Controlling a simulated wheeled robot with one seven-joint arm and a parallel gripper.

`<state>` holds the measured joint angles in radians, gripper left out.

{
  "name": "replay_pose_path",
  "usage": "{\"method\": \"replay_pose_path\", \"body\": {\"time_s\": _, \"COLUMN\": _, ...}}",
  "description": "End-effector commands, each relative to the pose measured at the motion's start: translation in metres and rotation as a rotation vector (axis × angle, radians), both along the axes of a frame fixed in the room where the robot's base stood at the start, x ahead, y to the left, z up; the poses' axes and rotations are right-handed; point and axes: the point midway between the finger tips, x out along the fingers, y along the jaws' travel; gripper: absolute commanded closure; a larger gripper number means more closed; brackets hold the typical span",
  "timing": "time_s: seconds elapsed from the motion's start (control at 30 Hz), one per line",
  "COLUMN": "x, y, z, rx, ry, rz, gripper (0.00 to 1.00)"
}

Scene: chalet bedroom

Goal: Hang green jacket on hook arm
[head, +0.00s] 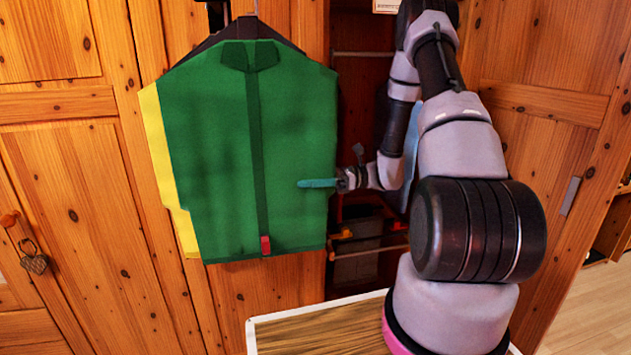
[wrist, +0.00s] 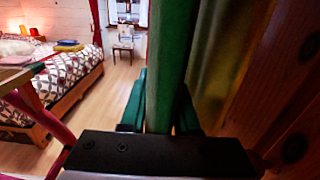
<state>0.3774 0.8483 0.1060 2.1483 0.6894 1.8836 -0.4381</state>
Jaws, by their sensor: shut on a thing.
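The green jacket (head: 205,130) hangs upright at the left centre of the head view, with a yellow strip on its left edge and a red tag low on its front. A dark hanger (head: 213,38) shows at its shoulders. A dark metal piece (head: 227,12), perhaps the hook arm, is above it, cut by the top edge; whether the hanger rests on it I cannot tell. My gripper (head: 318,183) is at the jacket's right edge, shut on it. In the wrist view the jacket's green edge (wrist: 172,60) stands between the teal fingers of my gripper (wrist: 160,112).
Wooden wardrobe doors (head: 60,130) stand behind and left of the jacket. An open dark compartment with rails and a grey bin (head: 360,265) is right of it. A white-edged wooden surface (head: 320,330) is below. The wrist view shows a bed (wrist: 50,85) and chair (wrist: 123,42).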

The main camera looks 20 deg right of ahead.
Motion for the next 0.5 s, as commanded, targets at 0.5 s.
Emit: {"method": "replay_pose_path", "body": {"time_s": 0.5, "x": 0.001, "y": 0.041, "z": 0.001, "rx": 0.002, "ry": 0.000, "rz": 0.002, "gripper": 1.00}}
